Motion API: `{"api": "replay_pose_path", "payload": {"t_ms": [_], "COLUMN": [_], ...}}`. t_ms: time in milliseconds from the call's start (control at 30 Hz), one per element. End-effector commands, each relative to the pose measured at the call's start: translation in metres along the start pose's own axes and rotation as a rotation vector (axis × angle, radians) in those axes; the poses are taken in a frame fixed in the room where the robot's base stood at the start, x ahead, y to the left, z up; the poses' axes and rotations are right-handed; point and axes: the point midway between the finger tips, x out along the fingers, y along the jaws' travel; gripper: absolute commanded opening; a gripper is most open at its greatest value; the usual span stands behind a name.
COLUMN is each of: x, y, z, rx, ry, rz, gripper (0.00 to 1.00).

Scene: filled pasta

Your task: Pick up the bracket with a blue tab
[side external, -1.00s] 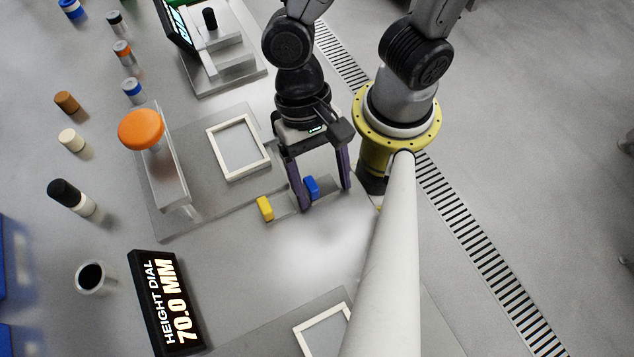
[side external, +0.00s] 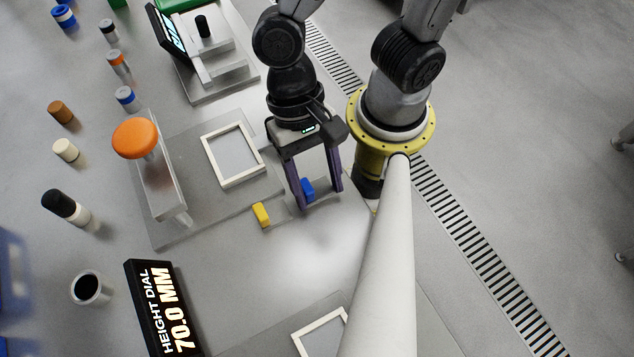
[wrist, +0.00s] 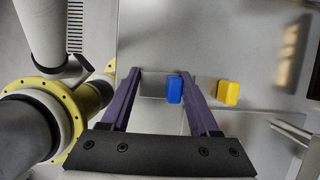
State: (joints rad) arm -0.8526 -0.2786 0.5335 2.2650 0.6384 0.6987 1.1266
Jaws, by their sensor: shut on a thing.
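The bracket with a blue tab (side external: 308,188) is a flat grey metal piece with a blue block at one end. It also shows in the wrist view (wrist: 174,89), between my fingers. My gripper (side external: 320,198) points down and is shut on this bracket along its length, with the blue tab beside one finger. In the wrist view the fingers of my gripper (wrist: 164,72) span the grey plate. I cannot tell whether the bracket touches the table. A similar bracket with a yellow tab (side external: 261,215) lies close by, outside the fingers; its tab also shows in the wrist view (wrist: 228,93).
A fixture plate with a white square frame (side external: 233,156) and an orange knob (side external: 134,138) stands left of my gripper. A height dial display (side external: 163,308) reads 70.0 MM. A pale pole (side external: 386,265) rises close on the right. Several small cylinders stand at far left.

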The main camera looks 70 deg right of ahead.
Motion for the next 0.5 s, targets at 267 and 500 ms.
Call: {"api": "replay_pose_path", "payload": {"t_ms": [267,500], "x": [-0.056,-0.113], "y": [-0.002,0.000], "z": [0.023,0.046], "rx": [-0.005,-0.003], "ry": [0.000,0.002], "rz": [-0.010,-0.007], "gripper": [0.06,0.06]}}
